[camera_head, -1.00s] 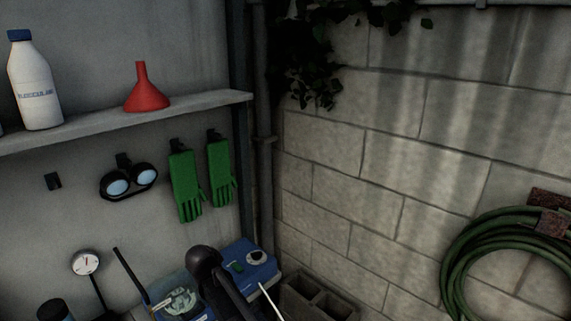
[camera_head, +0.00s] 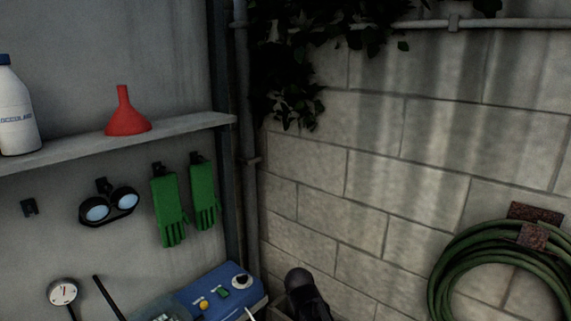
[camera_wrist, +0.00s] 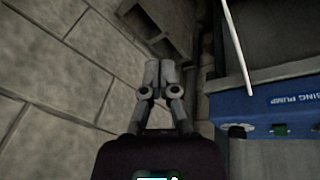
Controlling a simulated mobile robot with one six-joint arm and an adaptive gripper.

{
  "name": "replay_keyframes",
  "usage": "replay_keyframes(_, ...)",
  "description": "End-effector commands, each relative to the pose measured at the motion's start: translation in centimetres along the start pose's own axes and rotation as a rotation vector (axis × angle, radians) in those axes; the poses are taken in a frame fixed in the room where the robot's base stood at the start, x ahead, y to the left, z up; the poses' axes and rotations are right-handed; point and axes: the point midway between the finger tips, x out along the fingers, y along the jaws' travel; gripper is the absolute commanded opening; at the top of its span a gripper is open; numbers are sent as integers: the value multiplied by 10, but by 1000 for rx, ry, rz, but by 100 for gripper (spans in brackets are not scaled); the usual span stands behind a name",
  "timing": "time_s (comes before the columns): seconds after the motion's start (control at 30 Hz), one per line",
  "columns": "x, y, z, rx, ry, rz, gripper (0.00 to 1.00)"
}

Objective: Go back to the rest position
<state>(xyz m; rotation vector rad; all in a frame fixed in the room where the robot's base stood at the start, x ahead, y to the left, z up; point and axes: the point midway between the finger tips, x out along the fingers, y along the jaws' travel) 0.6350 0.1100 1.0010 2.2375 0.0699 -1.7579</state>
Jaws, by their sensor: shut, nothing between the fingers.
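In the wrist view my gripper (camera_wrist: 160,75) has its two grey fingers together, with nothing held between them. It hangs over the gap between the block wall and a blue dosing pump (camera_wrist: 275,112), apart from both. In the head view a dark part of my arm shows at the bottom centre, right of the blue pump (camera_head: 222,290). The fingers are out of sight in the head view.
A shelf (camera_head: 180,130) holds a red funnel (camera_head: 127,115) and a white bottle (camera_head: 17,115). Goggles (camera_head: 110,206) and green gloves (camera_head: 170,208) hang below. A green hose (camera_head: 445,265) hangs on the block wall (camera_head: 375,175). A hollow block (camera_wrist: 155,30) lies near the wall.

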Motion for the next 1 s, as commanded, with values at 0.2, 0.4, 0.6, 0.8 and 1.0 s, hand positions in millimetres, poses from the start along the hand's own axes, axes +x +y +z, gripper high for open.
replay_keyframes(0.2, 3, 44, 55, 110, -107, -64, 0)
replay_keyframes(0.4, 1, 70, 96, 193, -188, -127, 0)
replay_keyframes(0.6, -1, 81, 118, 236, -230, -166, 0)
replay_keyframes(0.8, -1, 83, 122, 245, -239, -175, 0)
replay_keyframes(1.0, -1, 83, 122, 244, -239, -174, 0)
